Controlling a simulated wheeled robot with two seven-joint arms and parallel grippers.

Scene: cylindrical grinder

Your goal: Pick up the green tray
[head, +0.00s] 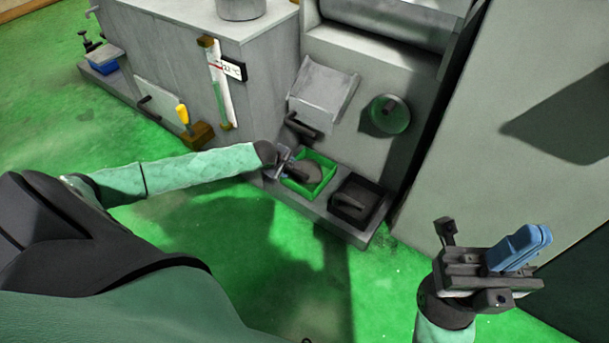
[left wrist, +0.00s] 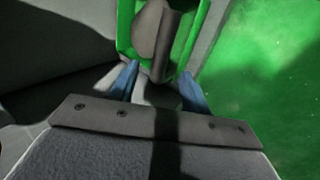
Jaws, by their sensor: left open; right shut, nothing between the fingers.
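The green tray (head: 326,183) sits on a low grey ledge at the foot of the grinder in the head view. A grey round part and a dark bar lie inside it. My left gripper (head: 285,163) is at the tray's left end, with its fingers partly hidden by the wrist. In the left wrist view the tray (left wrist: 125,32) is straight ahead, and my left gripper (left wrist: 158,85) has its two blue fingers apart at the near end of the tray. I cannot tell whether they touch it. My right gripper (head: 518,248) is shut and empty at the lower right, far from the tray.
A black tray (head: 352,210) stands on the ledge (head: 368,236) just right of the green tray. A dark handle (head: 300,126) and a round grey-green knob (head: 388,115) stick out of the machine above. A yellow-handled lever (head: 184,115) is further left. The green floor in front is clear.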

